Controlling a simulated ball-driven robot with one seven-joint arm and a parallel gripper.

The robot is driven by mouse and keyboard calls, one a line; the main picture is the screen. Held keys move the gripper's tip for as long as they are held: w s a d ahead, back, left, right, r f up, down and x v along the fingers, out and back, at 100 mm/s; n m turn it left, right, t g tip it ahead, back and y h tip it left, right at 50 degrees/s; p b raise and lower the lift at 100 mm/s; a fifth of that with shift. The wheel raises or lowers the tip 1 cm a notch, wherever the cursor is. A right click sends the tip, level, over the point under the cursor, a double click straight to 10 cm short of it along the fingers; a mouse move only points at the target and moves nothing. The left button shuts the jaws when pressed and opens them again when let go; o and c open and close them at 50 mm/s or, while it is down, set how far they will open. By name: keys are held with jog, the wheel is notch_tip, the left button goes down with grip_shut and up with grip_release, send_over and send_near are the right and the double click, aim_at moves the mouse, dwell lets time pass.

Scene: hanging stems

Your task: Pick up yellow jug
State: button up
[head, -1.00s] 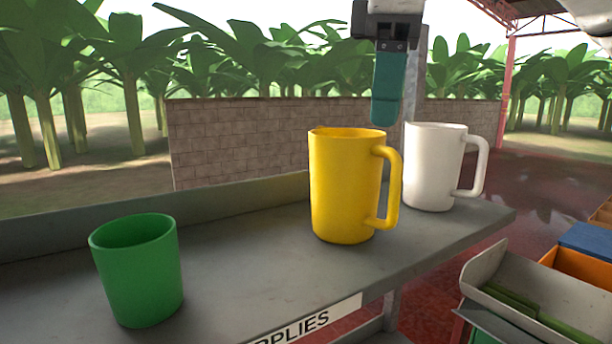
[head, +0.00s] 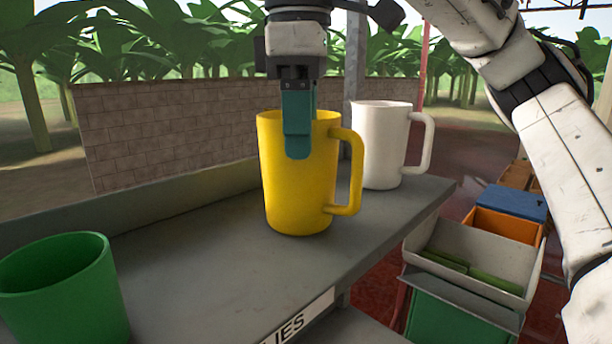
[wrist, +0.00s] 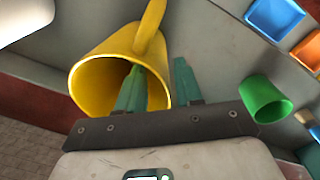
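The yellow jug (head: 290,195) stands upright on the grey shelf, its handle to the right in the head view. My gripper (head: 299,150) is over its near rim, pointing down. One teal finger is in front of the near wall; the other goes behind the rim. In the wrist view, the fingers of my gripper (wrist: 158,66) are spread. The left finger overlaps the mouth of the yellow jug (wrist: 98,70) and the right one is outside, with the wall between them. I cannot tell whether either finger touches the wall.
A white mug (head: 383,150) stands close behind and right of the jug. A green cup (head: 65,295) is at the shelf's near left. The grey shelf (head: 195,265) is clear between them. Bins (head: 480,245) stand lower right; a brick wall (head: 165,130) is behind.

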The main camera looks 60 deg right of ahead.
aim_at(298, 162)
notch_tip(298, 162, down, 4)
jog(key=shift+w+a+f, duration=0.1)
jog(key=shift+w+a, duration=0.05)
jog(key=shift+c, duration=0.2)
grip_shut()
